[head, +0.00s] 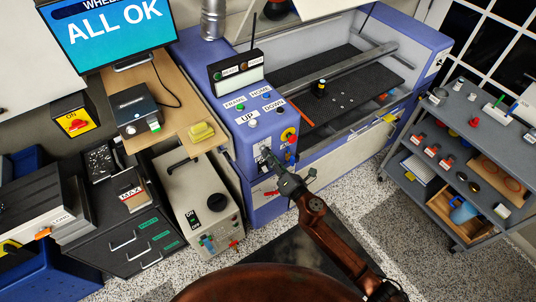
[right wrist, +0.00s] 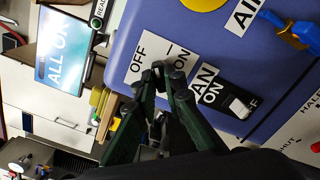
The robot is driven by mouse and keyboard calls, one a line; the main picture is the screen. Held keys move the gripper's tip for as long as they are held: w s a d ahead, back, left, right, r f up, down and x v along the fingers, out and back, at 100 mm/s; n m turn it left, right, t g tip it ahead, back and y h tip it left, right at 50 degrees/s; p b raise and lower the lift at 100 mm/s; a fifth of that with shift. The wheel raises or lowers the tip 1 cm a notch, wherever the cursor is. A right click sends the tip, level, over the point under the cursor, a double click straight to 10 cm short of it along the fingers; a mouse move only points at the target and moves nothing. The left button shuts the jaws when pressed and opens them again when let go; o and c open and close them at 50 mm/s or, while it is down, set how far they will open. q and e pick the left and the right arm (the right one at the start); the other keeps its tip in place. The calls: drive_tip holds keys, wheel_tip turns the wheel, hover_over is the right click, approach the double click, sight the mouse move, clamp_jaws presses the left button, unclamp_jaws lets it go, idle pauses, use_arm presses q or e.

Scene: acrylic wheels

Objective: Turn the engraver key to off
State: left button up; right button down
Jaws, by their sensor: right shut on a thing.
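The engraver (head: 205,75) is a large blue-violet machine with a control panel at its left front. Its white key plate (right wrist: 147,50) shows OFF at the left and ON at the right in the right wrist view. My right gripper (right wrist: 163,74) is shut on the small dark key at this plate; it also shows in the head view (head: 270,160). The fingertips hide most of the key, so I cannot tell its exact angle. My left gripper is not in view.
A fan switch (right wrist: 240,106) sits close beside the key plate. A red emergency button (head: 289,135) is just right of the gripper. A grey power unit (head: 198,205) stands left of the arm. A tool cart (head: 466,112) stands at the right; speckled floor lies between.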

drive_tip(key=shift+n, duration=0.6)
drive_tip(key=n, duration=0.4)
drive_tip(key=shift+f+n, duration=0.1)
drive_tip(key=shift+n, duration=0.2)
drive_tip(key=n, duration=0.3)
drive_tip(key=shift+n+p, duration=0.4)
drive_tip(key=c, duration=2.5)
unclamp_jaws()
drive_tip(key=o, duration=0.6)
